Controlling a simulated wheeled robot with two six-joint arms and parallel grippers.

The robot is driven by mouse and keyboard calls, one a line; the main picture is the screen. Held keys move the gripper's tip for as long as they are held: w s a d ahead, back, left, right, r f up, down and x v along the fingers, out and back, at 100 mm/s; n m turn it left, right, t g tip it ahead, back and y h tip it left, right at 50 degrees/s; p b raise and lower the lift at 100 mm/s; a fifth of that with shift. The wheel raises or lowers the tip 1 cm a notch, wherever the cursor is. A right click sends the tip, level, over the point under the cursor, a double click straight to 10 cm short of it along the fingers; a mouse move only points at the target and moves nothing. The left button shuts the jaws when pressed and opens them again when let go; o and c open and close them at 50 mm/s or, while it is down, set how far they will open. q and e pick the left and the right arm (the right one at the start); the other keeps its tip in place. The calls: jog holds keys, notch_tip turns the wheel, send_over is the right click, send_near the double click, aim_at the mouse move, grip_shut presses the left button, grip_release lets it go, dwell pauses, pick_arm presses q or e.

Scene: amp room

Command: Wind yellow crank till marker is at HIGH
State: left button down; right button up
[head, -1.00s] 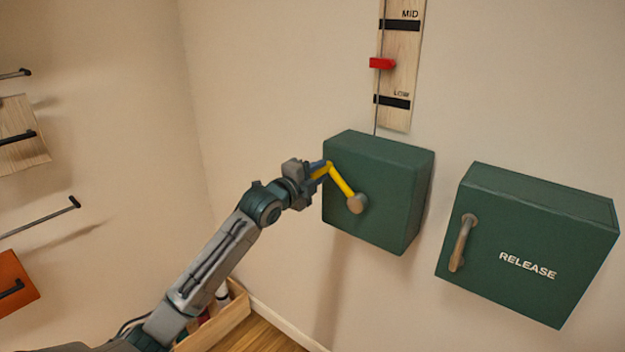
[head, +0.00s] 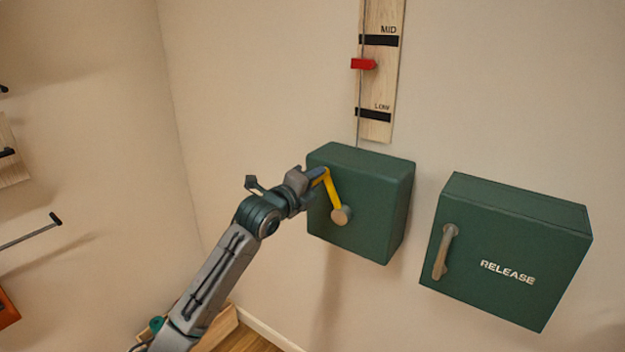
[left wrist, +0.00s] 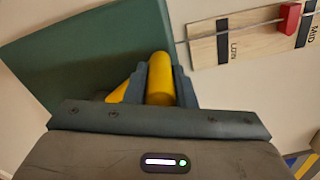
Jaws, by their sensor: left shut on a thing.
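The yellow crank (head: 333,192) is on the front of a green box (head: 375,225) on the wall. Its arm points up and a little left from a round hub (head: 341,216). My left gripper (head: 320,174) is shut on the crank's handle, which also shows between the fingers in the left wrist view (left wrist: 160,80). The red marker (head: 363,64) is on a rod in front of a wooden scale board (head: 382,75), between LOW (head: 373,115) and MID (head: 379,41), nearer MID. The HIGH mark is out of view. My right gripper is not in view.
A second green box (head: 510,250) marked RELEASE, with a lever (head: 444,252) on its front, is on the wall to the right. A wooden crate (head: 222,328) stands on the floor below. Hooks stick out at the left wall.

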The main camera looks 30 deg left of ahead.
pick_arm(q)
jog(key=shift+r, duration=0.25)
jog(key=c, duration=1.2)
grip_release()
jog(key=shift+d, duration=0.1)
jog(key=shift+c, duration=0.2)
jog(key=shift+o, duration=0.2)
jog(key=shift+d, duration=0.15)
jog(key=shift+f, duration=0.1)
jog(key=shift+s+f+b, duration=0.15)
jog(key=shift+s+b, duration=0.15)
jog(key=shift+s, duration=0.15)
jog(key=s+b, duration=0.3)
jog(key=s, duration=0.7)
jog(key=shift+a+r+b, duration=0.2)
jog(key=shift+a+b, duration=0.15)
jog(key=shift+a, duration=0.05)
jog(key=shift+w, duration=0.1)
